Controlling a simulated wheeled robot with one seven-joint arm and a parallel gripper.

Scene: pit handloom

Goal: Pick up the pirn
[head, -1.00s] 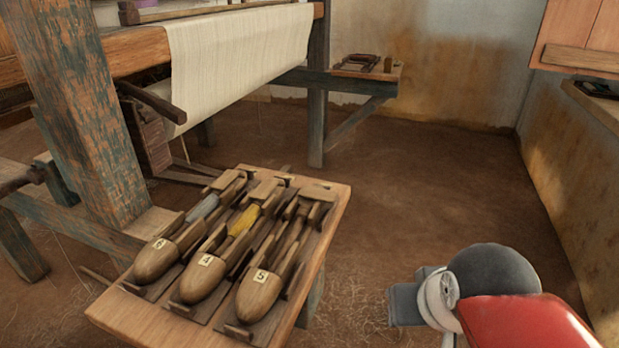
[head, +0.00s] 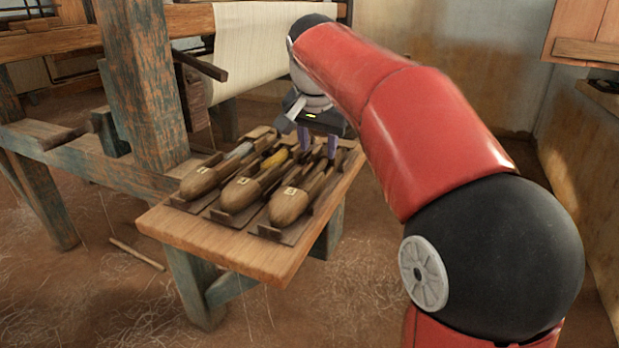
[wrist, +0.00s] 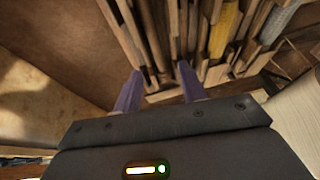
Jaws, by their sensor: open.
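Three wooden boat shuttles lie side by side on a small wooden table (head: 215,252). The left shuttle (head: 198,183) holds a grey-wound pirn (head: 238,151). The middle shuttle (head: 239,194) holds a yellow-wound pirn (head: 274,159). The right shuttle (head: 289,207) shows no coloured yarn; whether it holds a bare pirn is unclear. My gripper (head: 318,144) is open above the far end of the right shuttle. In the wrist view my gripper (wrist: 158,86) has its two purple fingers apart with nothing held between them. The yellow (wrist: 224,30) and grey (wrist: 281,17) windings show to the right of the fingers.
A blue-painted loom post (head: 148,85) stands left of the table, with a wooden beam and white cloth (head: 248,50) behind. A wooden cabinet (head: 590,35) hangs at the upper right. The earthen floor in front is mostly open, with scattered straw and a thin stick (head: 137,254).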

